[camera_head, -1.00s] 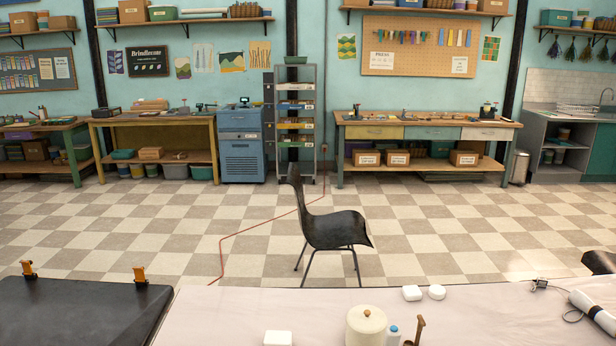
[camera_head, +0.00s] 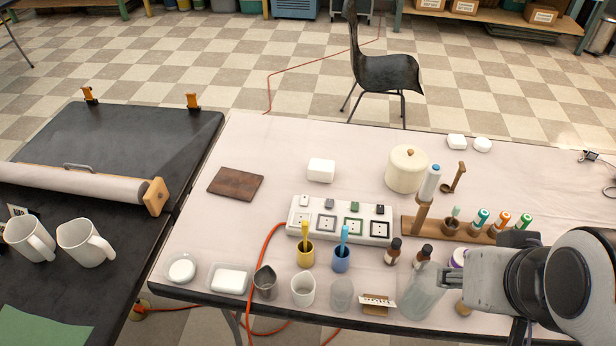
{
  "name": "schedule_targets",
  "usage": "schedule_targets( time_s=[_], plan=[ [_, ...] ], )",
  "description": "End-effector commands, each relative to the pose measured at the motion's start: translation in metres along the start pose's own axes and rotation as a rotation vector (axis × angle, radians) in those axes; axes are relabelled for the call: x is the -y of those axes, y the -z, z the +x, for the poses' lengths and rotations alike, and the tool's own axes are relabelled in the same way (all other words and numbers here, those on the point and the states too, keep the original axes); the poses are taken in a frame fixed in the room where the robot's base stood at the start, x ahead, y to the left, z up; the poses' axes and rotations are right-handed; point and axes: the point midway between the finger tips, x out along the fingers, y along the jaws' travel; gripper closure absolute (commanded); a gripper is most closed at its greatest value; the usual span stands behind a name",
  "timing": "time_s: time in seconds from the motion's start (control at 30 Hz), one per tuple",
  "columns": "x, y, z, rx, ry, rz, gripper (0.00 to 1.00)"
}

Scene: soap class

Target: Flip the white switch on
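A white power strip (camera_head: 340,221) lies on the pale cloth of the table, in the middle of the head view. It has several square sockets in a row, with a small switch above each. The white switch (camera_head: 304,201) is at the strip's left end; the others are grey, green and black. I cannot tell its on or off position at this size. My gripper (camera_head: 475,288) is at the lower right, well to the right of the strip and apart from it.
A yellow cup (camera_head: 305,254) and a blue cup (camera_head: 341,260) stand close in front of the strip. Dark bottles (camera_head: 393,251) and a wooden rack (camera_head: 480,236) stand between strip and arm. A cream jar (camera_head: 407,169) is behind. An orange cable (camera_head: 266,255) runs off the strip's left end.

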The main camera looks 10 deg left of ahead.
Motion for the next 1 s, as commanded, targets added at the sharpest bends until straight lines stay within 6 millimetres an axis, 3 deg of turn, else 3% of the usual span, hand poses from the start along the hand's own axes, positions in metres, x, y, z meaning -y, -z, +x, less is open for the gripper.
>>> schedule_targets(
  time_s=[0.47, 1.0],
  plan=[
    [0.015, 0.065, 0.024, 0.030, -0.011, 0.014, 0.68],
    [0.054, 0.140, 0.080, 0.052, -0.022, 0.024, 0.68]
  ],
)
